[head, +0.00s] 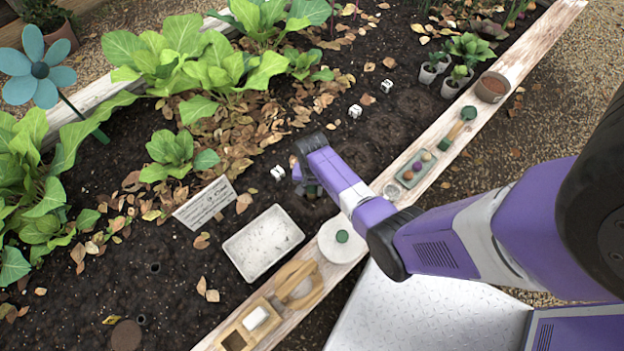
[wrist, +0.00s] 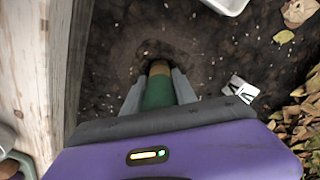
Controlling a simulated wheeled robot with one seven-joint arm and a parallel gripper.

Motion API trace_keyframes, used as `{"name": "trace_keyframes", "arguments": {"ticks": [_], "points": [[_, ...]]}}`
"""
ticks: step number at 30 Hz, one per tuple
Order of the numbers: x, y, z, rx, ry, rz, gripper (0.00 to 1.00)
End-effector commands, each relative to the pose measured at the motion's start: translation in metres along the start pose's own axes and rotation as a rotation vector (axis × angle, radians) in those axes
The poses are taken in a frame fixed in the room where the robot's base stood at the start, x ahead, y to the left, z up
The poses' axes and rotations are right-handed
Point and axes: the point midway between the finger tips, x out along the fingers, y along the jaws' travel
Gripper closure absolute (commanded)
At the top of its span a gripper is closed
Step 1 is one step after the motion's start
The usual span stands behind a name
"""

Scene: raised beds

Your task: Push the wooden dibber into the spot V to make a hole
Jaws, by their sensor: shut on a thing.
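My gripper (wrist: 160,88) is shut on the wooden dibber (wrist: 158,92), which has a green handle and a tan band. In the wrist view the dibber points down at dark soil in a shallow round hollow; its tip is hidden, so I cannot tell how deep it is. A white marker with a black letter (wrist: 240,88) lies on the soil just right of the gripper; it looks like the marker in the head view (head: 278,173). Its letter is hard to read. In the head view my arm mostly hides the gripper.
Two other white markers (head: 355,111) (head: 387,86) lie farther along the bed. A white tray (head: 263,243) and a sign (head: 205,203) are nearby. The wooden edge (head: 515,68) carries pots, a tray of coloured balls (head: 415,166) and a round white dish (head: 338,250).

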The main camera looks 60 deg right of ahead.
Motion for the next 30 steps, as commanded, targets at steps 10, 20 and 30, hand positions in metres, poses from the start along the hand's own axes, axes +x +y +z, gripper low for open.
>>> {"name": "trace_keyframes", "arguments": {"ticks": [10,20,30], "points": [[-0.016,0.000,0.000,0.000,0.000,-0.001,1.00],[-0.037,0.000,0.000,0.000,0.000,0.000,1.00],[-0.058,0.000,0.000,0.000,0.000,0.000,1.00]]}}
